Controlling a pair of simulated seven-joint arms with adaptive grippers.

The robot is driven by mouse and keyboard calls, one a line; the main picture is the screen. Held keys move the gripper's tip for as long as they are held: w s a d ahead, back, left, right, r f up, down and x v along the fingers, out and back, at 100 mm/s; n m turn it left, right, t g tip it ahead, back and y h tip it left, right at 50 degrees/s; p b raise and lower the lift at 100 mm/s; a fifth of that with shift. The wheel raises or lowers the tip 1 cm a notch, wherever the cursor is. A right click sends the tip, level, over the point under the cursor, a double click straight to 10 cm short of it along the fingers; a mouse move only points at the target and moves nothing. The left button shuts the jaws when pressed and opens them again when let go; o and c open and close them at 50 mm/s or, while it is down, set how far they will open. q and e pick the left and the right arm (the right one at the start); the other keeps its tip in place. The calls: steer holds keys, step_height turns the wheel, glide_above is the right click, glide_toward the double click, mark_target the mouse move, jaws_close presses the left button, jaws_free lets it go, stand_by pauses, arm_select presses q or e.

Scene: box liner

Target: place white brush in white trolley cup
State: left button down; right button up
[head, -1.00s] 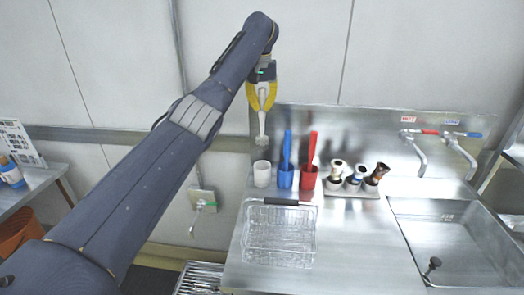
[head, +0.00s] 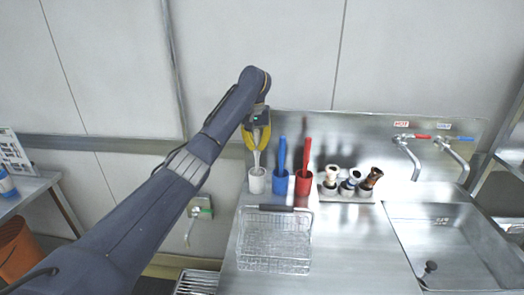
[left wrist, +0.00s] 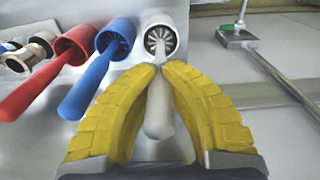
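The white brush (left wrist: 158,110) is held by its handle between the yellow fingers of my left gripper (head: 257,148), which is shut on it. The left wrist view also shows this gripper (left wrist: 160,68). The white cup (head: 257,182) stands directly below at the left end of the row. The brush points down and its lower end is at the cup's mouth, seemingly inside it. In the left wrist view, radial bristles show within the white cup (left wrist: 172,22). My right gripper is not in view.
A blue cup (head: 280,184) with a blue brush and a red cup (head: 303,186) with a red brush stand just right of the white cup. A wire basket (head: 274,245) is in front; a sink (head: 450,245) is at right.

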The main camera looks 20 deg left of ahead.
arm_select(q)
step_height(320, 180, down, 2)
steer(key=c, duration=1.6)
jaws_free()
steer(key=shift+o, duration=0.2)
